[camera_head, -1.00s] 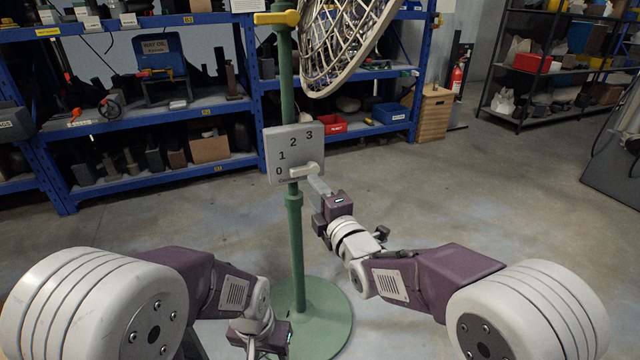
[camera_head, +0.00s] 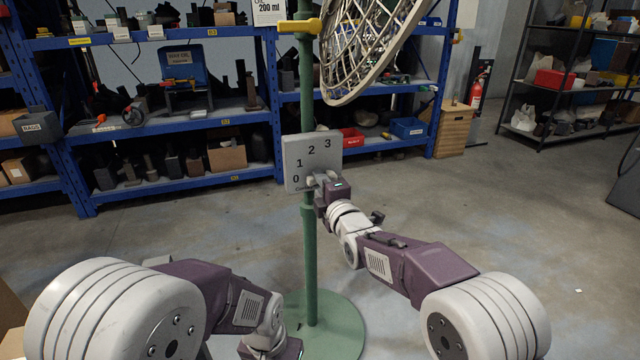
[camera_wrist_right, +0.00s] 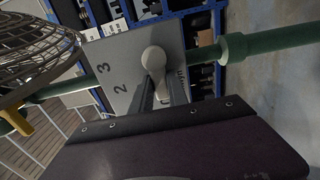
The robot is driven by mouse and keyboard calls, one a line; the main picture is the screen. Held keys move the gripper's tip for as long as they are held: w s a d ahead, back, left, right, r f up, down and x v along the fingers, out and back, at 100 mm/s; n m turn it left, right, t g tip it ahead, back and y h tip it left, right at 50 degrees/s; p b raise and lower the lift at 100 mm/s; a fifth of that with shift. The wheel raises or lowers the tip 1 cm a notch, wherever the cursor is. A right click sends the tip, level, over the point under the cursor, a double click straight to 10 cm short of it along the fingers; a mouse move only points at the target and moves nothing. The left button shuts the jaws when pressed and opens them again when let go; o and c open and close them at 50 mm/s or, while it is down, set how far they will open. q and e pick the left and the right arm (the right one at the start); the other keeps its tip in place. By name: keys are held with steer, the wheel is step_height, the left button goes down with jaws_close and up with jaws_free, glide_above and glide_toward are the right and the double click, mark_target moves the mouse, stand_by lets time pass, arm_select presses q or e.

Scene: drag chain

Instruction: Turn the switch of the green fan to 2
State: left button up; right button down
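The green fan's pole (camera_head: 309,255) stands upright in front of me with a grey switch panel (camera_head: 308,150) marked 0, 1, 2, 3. The pale switch knob (camera_wrist_right: 153,58) is at the panel's lower right, and its lever points to the panel's left, toward the 0 side. My right gripper (camera_head: 322,180) is at the knob. In the right wrist view its two dark fingers (camera_wrist_right: 163,92) are apart, one on each side of the lever; contact is unclear. My left gripper (camera_head: 290,350) is low by the fan's base, its fingers out of view.
The fan's wire cage (camera_head: 375,45) hangs above right of the panel, and a yellow clamp (camera_head: 300,26) is on the pole. The round green base (camera_head: 335,325) rests on the floor. Blue shelves (camera_head: 180,125) stand behind. Open floor lies to the right.

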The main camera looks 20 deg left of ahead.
mark_target(321, 165)
steer(key=shift+r+m, duration=0.1)
steer(key=shift+m, duration=0.2)
steer(key=m+p, duration=0.1)
steer(key=m, duration=0.2)
steer(key=r+m+p, duration=0.1)
steer(key=m, duration=0.2)
steer(key=d+r+m+p, duration=0.1)
steer(key=m, duration=0.2)
steer(key=shift+w+r, duration=0.2)
steer(key=shift+w, duration=0.15)
steer(key=shift+w+d+r+m+p, duration=0.15)
steer(key=shift+m+p, duration=0.25)
steer(key=shift+m, duration=0.6)
steer(key=shift+d, duration=0.1)
steer(key=c, duration=1.3)
jaws_free()
